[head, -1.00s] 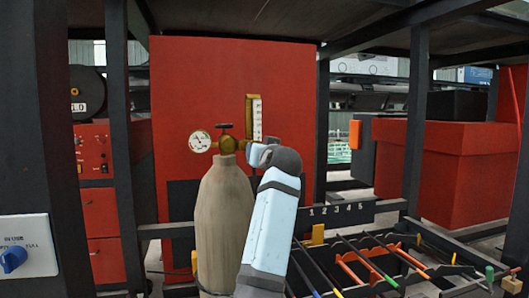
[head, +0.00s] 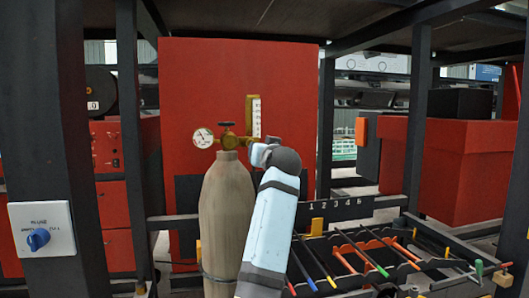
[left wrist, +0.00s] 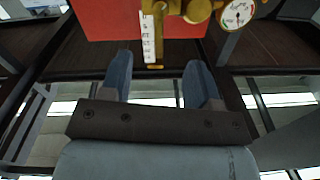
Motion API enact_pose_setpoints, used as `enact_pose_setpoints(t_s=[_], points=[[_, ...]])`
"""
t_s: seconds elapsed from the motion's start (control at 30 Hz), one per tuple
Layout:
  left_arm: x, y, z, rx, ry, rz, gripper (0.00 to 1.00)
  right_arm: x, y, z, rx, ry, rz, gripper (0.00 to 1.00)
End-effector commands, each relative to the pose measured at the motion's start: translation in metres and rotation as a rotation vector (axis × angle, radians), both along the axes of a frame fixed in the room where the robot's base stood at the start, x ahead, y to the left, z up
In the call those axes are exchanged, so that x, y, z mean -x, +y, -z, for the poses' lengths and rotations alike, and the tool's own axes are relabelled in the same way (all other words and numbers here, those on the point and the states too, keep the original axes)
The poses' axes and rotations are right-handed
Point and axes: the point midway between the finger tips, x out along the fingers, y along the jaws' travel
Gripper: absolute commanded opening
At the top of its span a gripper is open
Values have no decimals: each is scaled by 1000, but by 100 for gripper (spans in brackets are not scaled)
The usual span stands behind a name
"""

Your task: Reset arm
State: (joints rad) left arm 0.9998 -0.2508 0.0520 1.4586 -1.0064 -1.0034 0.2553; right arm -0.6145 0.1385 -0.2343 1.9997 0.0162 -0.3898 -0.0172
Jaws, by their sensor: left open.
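A light-blue arm of mine (head: 268,230) rises from the bottom of the head view, in front of the right side of a tan gas cylinder (head: 226,220). Its fingers cannot be made out there. In the left wrist view my left gripper (left wrist: 161,68) is open, with two blue fingers apart and nothing between their tips. Beyond the tips are the brass regulator (left wrist: 196,10), a white scale tube (left wrist: 150,38) and a round gauge (left wrist: 238,13), seen upside down. The regulator (head: 228,140) and gauge (head: 203,138) also show in the head view. My right gripper is not in view.
A red panel (head: 200,85) stands behind the cylinder. Dark posts (head: 130,150) and a low numbered rack (head: 340,207) with several coloured rods surround it. A switch box with a blue knob (head: 38,239) is on the left post. A red box (head: 460,170) is at right.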

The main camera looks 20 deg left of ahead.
Motion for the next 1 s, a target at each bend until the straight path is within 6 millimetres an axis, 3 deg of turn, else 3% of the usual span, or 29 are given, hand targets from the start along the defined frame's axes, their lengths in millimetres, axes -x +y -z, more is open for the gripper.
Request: enact_pose_setpoints(t_s=[0.27,0.37,0.47,0.67,0.8,0.87,1.0], points=[[0,0,3,-1,2,2,56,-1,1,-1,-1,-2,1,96],[-2,1,22,-7,22,19,56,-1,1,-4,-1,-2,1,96],[-2,2,68,-18,63,57,56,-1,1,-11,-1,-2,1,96],[20,-1,196,-41,170,191,56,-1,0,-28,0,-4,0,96],[56,-7,281,-40,242,294,56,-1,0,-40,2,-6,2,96],[76,-11,315,-37,271,339,56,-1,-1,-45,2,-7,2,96],[133,-22,387,-15,338,443,56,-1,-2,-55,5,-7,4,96]])
